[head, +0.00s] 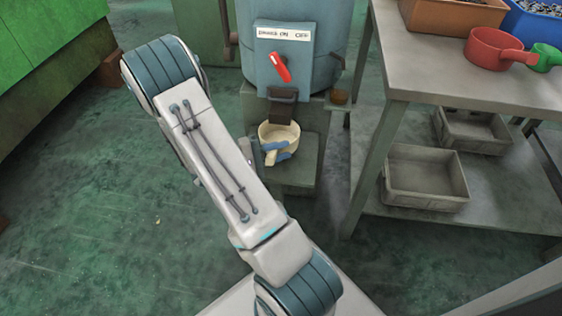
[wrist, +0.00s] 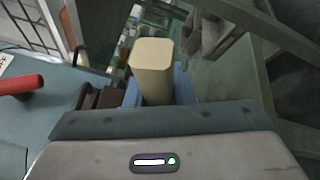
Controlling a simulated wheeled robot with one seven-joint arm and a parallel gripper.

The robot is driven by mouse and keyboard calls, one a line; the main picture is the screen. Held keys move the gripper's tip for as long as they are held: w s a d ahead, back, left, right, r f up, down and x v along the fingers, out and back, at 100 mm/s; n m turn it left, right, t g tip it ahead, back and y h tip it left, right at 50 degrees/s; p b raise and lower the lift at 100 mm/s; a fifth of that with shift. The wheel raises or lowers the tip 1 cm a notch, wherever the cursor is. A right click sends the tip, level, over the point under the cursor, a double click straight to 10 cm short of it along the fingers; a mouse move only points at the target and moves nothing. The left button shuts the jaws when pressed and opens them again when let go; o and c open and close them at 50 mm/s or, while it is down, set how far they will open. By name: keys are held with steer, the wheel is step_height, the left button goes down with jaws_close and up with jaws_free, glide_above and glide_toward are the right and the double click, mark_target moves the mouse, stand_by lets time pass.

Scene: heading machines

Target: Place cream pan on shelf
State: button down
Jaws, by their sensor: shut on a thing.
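The cream pan (head: 287,133) is in the head view, below the dark spout of the blue machine. It is over or on a low grey ledge (head: 297,178); I cannot tell whether it touches it. My gripper (head: 275,151) has blue fingers shut on the pan's handle. In the wrist view the cream handle (wrist: 153,58) stands up between the blue fingers of my gripper (wrist: 157,95); the pan's bowl is hidden there. The grey shelf unit (head: 428,75) is at the right, with a top surface and a lower shelf (head: 390,218).
The blue machine (head: 330,65) has a red lever (head: 280,67). A red pan (head: 492,47), a green pan (head: 545,58), an orange bin (head: 450,14) and a blue bin (head: 530,25) stand on the unit's top. Grey trays (head: 425,192) occupy its lower shelf. The top's near-left part is clear.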

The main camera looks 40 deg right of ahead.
steer(key=shift+s+d+f, duration=0.1)
steer(key=shift+d+f, duration=0.15)
steer(key=shift+f, duration=0.05)
steer(key=shift+f+b, duration=1.05)
steer(key=shift+f, duration=0.35)
steer(key=shift+f, duration=0.15)
steer(key=c, duration=1.3)
jaws_free()
steer(key=shift+o, duration=0.2)
